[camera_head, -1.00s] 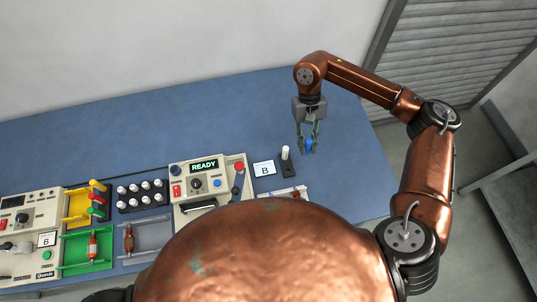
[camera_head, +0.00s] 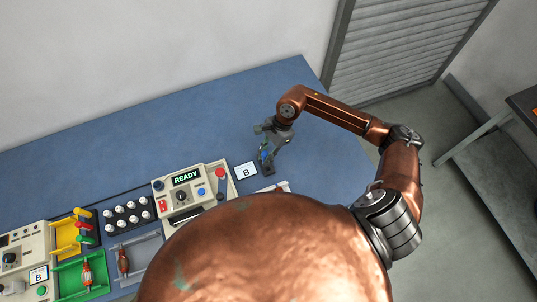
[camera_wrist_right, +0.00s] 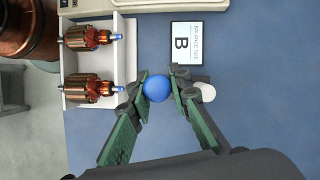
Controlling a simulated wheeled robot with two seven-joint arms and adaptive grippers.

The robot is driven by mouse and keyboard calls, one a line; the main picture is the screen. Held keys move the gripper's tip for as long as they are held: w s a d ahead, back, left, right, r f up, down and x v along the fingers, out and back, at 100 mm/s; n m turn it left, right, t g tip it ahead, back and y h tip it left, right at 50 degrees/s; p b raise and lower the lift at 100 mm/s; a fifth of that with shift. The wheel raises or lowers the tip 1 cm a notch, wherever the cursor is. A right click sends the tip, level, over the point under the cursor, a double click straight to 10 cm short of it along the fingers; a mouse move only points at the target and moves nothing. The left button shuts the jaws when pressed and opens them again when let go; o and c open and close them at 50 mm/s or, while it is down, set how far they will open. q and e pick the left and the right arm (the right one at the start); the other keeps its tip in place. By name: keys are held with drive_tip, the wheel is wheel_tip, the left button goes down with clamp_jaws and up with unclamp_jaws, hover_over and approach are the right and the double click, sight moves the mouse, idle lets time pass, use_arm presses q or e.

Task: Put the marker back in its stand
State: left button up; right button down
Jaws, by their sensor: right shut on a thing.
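The marker (camera_wrist_right: 156,88) shows end-on as a blue round end between the fingers of my right gripper (camera_wrist_right: 157,97) in the right wrist view. The gripper is shut on it. In the head view my right gripper (camera_head: 265,153) is over or close beside the dark stand (camera_head: 267,170), behind the card marked B. In the wrist view a white upright cylinder (camera_wrist_right: 208,92) on the stand shows just right of the right finger, which partly hides the stand. I cannot tell whether the marker touches the stand. My left gripper is not in view.
The B card (camera_head: 246,170) lies beside the stand. A control box reading READY (camera_head: 187,179) stands to its left. A white tray (camera_wrist_right: 97,20) holds two copper-wound armatures near the gripper. The blue table (camera_head: 190,120) behind is clear.

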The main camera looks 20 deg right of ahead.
drive_tip(key=m, duration=0.2)
drive_tip(key=m+t, duration=0.1)
drive_tip(key=shift+d+f+m+p, duration=0.2)
drive_tip(key=shift+f+m+p, duration=0.1)
drive_tip(key=shift+m+p, duration=0.1)
drive_tip(key=shift+d+f+m+t+h+b, duration=0.2)
drive_tip(key=shift+f+m+t+b, duration=0.35)
drive_tip(key=shift+f+m, duration=0.7)
drive_tip(key=shift+d+f+m+t+h+b, duration=0.1)
drive_tip(key=shift+d+f+m+t+b, duration=0.3)
drive_tip(key=shift+f+m, duration=0.8)
drive_tip(key=shift+a+f+n, duration=0.1)
drive_tip(key=shift+f+n, duration=0.1)
drive_tip(key=shift+n, duration=0.05)
drive_tip(key=shift+w, duration=0.1)
drive_tip(key=shift+f+b, duration=1)
drive_tip(key=shift+b, duration=0.15)
drive_tip(key=c, duration=1.7)
unclamp_jaws()
